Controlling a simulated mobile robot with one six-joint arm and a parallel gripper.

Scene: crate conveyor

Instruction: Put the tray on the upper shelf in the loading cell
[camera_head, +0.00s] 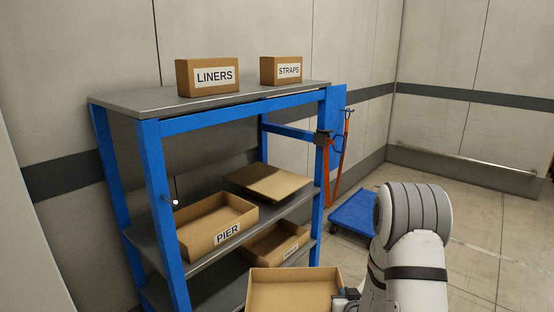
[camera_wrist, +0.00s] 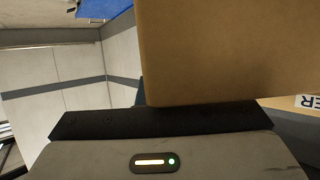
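A brown open tray (camera_head: 293,274) is at the bottom of the head view, in front of the shelf unit, cut off by the frame edge. My gripper (camera_head: 346,295) is at its right wall and looks shut on it; the fingertips are partly hidden. In the wrist view the tray's brown wall (camera_wrist: 230,50) stands large just beyond my gripper's dark edge. The blue and grey shelf unit has a top board (camera_head: 150,98), a middle shelf (camera_head: 205,258) and a lower shelf (camera_head: 225,292).
Boxes marked LINERS (camera_head: 208,76) and STRAPS (camera_head: 281,70) stand on the top board, with room beside them. A PIER tray (camera_head: 215,222) and a flat brown box (camera_head: 268,183) occupy the middle shelf. Another tray (camera_head: 275,243) is lower. A blue trolley (camera_head: 353,213) stands behind.

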